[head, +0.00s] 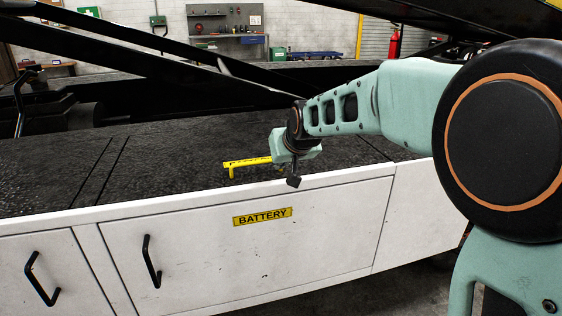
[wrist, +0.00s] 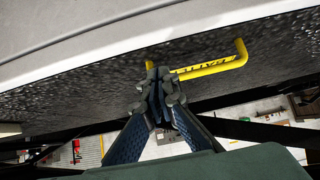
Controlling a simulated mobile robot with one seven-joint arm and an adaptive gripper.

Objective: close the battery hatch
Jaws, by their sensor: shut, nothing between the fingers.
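The white side panel (head: 240,247) carries a yellow BATTERY label (head: 262,216) and has a black bar handle (head: 151,262) at its left. It looks flush with the white side around it. A yellow handle (head: 247,162) with dark lettering stands on the black textured deck just above this panel. It also shows in the wrist view (wrist: 214,67). My gripper (head: 293,181) is shut and empty, pointing down close to the right end of the yellow handle. In the wrist view my fingertips (wrist: 160,90) cover part of the handle; whether they touch it is unclear.
The black deck (head: 190,150) is flat, with seams left and right of the yellow handle. Dark diagonal beams (head: 150,62) cross above it. Another white door (head: 40,275) with a black handle is at the left. The workshop wall is behind.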

